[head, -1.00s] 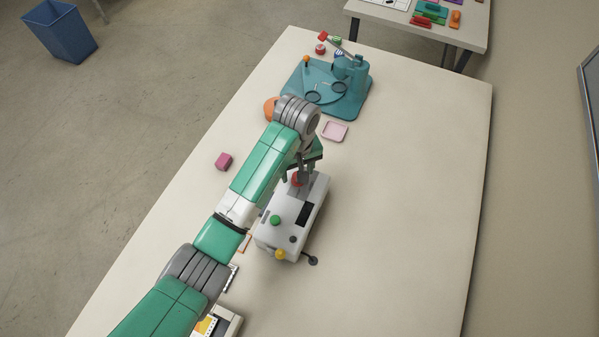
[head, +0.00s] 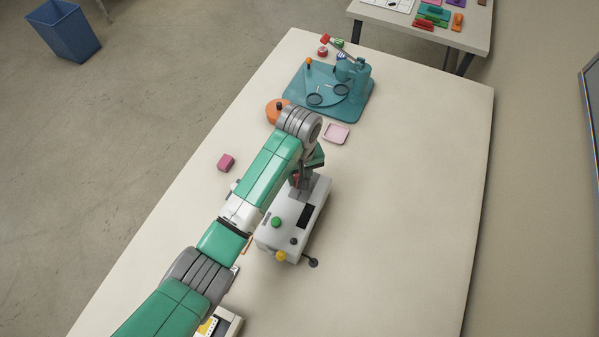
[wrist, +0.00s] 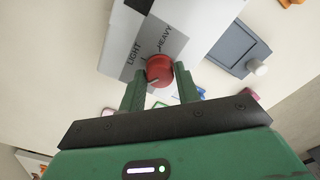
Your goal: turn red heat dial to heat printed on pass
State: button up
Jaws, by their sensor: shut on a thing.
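The red heat dial (wrist: 159,70) sits on the end of the white laminator (head: 282,237), between the two green fingers of my gripper (wrist: 158,84). My gripper is shut on the dial. In the wrist view the words LIGHT and HEAVY are printed on a grey panel beside the dial, with thin tick lines. A pale line shows on the dial's edge at its lower left. In the head view my gripper (head: 300,188) is over the machine's far end and hides most of the dial. I cannot make out a pass with readable print.
The laminator also has a green button (head: 276,222), a yellow knob (head: 281,256) and a black-tipped lever (head: 313,262). The table's right side is clear.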

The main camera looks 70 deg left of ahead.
jog(key=shift+d+r+m+p, duration=0.1)
jog(key=shift+r+m+p, duration=0.45)
jog(key=shift+p, duration=0.7)
jog(key=m+p, duration=0.3)
jog(key=shift+f, duration=0.3)
jog(key=m+p, duration=0.2)
jog(key=m, duration=0.1)
jog(key=shift+m, duration=0.25)
jog(key=shift+f+m+p, duration=0.2)
jog(key=shift+m+p, duration=0.7)
jog(key=shift+m, duration=0.9)
jog(key=o, duration=1)
notch_tip(320, 180, up, 8)
jog(key=shift+f+p, duration=0.1)
jog(key=shift+p, duration=0.35)
